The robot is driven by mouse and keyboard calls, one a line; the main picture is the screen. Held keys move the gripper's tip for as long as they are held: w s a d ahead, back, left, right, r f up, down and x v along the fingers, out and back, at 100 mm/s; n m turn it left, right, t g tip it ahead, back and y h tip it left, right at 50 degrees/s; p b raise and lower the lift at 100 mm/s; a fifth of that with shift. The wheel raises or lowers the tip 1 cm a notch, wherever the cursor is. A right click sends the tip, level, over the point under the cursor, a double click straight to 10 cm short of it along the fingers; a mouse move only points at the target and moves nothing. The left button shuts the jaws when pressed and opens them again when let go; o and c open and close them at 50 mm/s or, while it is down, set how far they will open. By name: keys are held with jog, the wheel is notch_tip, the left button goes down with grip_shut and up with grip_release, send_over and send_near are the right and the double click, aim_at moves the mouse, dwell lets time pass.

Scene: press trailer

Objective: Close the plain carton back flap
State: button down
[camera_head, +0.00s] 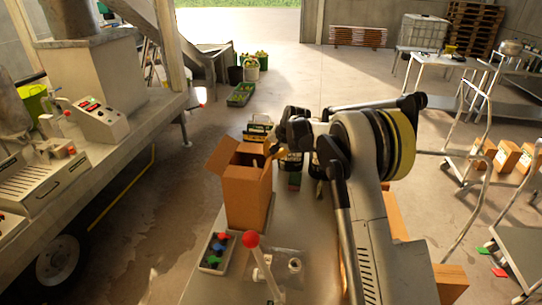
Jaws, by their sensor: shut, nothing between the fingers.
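The plain brown carton (243,205) stands upright on the grey table, left of my arm. Its top is open. One flap (220,157) sticks up and out at the left, and another flap (251,147) stands at the back of the opening. My gripper (277,150) is at the carton's upper right, close to the back flap. Its fingers are small and partly lost against dark objects behind. It is shut with nothing held. I cannot tell whether it touches the flap.
Open floor lies beyond the table.

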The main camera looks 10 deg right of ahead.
jog(key=h, duration=0.1)
jog(key=a+g+h, duration=0.1)
jog(key=h, duration=0.1)
jog(key=n+h, duration=0.1)
jog(key=shift+w+a+r+g+h+b, duration=0.1)
jog(key=shift+w+a+g+h+b, duration=0.05)
jog(key=shift+w+g+h+b, duration=0.2)
jog(key=shift+w+a+n+g+h, duration=0.1)
jog(key=shift+a+n+g+h, duration=0.2)
jog(key=shift+h, duration=0.5)
jog(key=shift+s+n+g+h, duration=0.1)
jog(key=shift+g+h, duration=0.3)
jog(key=shift+h, duration=0.35)
jog(key=shift+w+a+n+g+h, duration=0.1)
jog(key=shift+a+n+g+h, duration=0.2)
jog(key=shift+h, duration=0.5)
jog(key=shift+d, duration=0.15)
jog(key=c, duration=2.1)
grip_release()
jog(key=shift+c, duration=0.2)
jog(key=o, duration=0.5)
jog(key=shift+c, duration=0.2)
jog(key=v, duration=0.7)
jog(key=shift+a, duration=0.25)
